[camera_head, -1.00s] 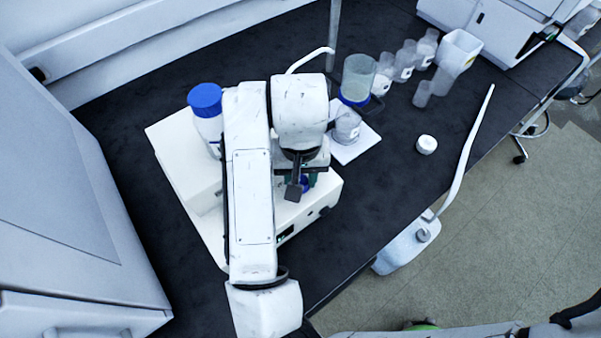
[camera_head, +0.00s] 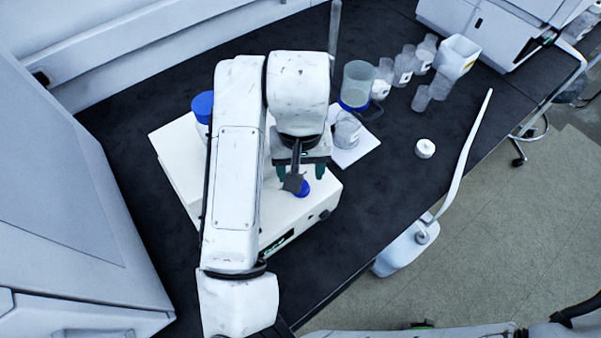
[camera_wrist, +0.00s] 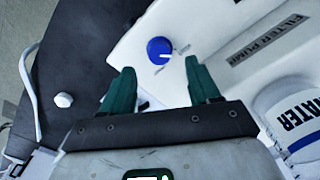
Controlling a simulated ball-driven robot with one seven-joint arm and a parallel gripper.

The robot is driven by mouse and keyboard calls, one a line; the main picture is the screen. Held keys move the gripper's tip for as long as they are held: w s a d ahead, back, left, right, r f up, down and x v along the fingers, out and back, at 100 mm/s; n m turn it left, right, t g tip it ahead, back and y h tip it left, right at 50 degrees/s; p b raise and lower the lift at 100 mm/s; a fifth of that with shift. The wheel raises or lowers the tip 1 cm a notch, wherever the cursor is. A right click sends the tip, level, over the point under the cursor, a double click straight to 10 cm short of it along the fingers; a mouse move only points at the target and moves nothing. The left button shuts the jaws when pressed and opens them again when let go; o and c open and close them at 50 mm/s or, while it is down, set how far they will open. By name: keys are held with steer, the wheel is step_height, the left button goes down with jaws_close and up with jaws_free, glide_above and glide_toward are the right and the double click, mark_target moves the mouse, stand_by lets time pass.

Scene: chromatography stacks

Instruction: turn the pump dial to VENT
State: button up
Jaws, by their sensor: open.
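The pump dial (camera_wrist: 159,50) is a round blue knob with a white mark towards its lower right in the wrist view. Small labels beside it are too blurred to read. It sits on top of the white filter pump (camera_wrist: 222,22) and shows partly in the head view (camera_head: 304,188). My gripper (camera_wrist: 160,68) has two green fingers spread apart with nothing between them. In the wrist view the dial lies just beyond the fingertips, between their lines, apart from both. In the head view my gripper (camera_head: 300,176) is over the pump's front part, close to the dial.
A blue-capped bottle (camera_head: 202,107) stands on the pump's far left, partly hidden by my arm. A blue-based beaker (camera_head: 357,80) and several clear containers stand behind right. A white cap (camera_head: 425,148) lies on the dark bench, which is clear around it.

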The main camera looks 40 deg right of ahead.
step_height(320, 180, up, 6)
steer(key=shift+f+p, duration=0.1)
steer(key=shift+p, duration=0.2)
stand_by(0.4)
steer(key=w+d+f+n+t+h, duration=0.15)
steer(key=d+t+h, duration=0.3)
steer(key=d, duration=1.35)
steer(key=s+a+f+n+g+y, duration=0.1)
steer(key=s+a+f, duration=0.2)
steer(key=s+f, duration=0.3)
steer(key=s+a+f+n+g+y, duration=0.1)
steer(key=s+a+f+n+y, duration=0.1)
steer(key=s+f, duration=0.4)
steer(key=s+a+f+n+g+y, duration=0.1)
steer(key=s+a+f, duration=0.4)
steer(key=s+f, duration=0.1)
steer(key=shift+s+f+n+g, duration=0.2)
steer(key=shift+f+n+g, duration=0.05)
